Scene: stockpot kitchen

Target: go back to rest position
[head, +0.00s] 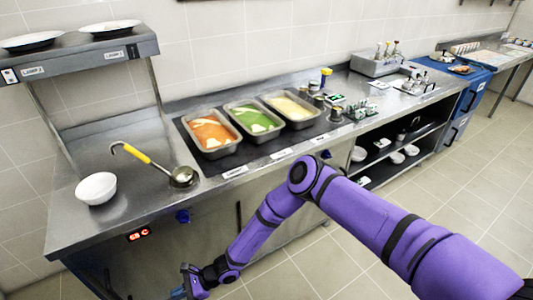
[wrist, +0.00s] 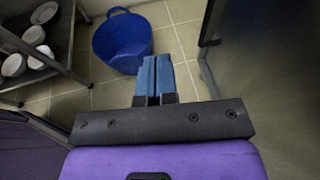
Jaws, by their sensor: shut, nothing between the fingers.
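My purple arm reaches down in front of the counter in the head view, and my gripper (head: 185,284) hangs low at the bottom left, below the counter's front edge. In the wrist view the two blue fingers of my gripper (wrist: 154,78) are together with nothing between them. They point towards the tiled floor (wrist: 187,33). The gripper touches nothing that I can see.
A blue bin (wrist: 122,42) stands on the floor beyond the fingers, left of a dark panel (wrist: 211,60). White bowls (wrist: 14,65) sit on a shelf at left. The steel counter (head: 75,226) holds a white bowl (head: 96,188), a yellow-handled ladle (head: 183,176) and food pans (head: 209,134).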

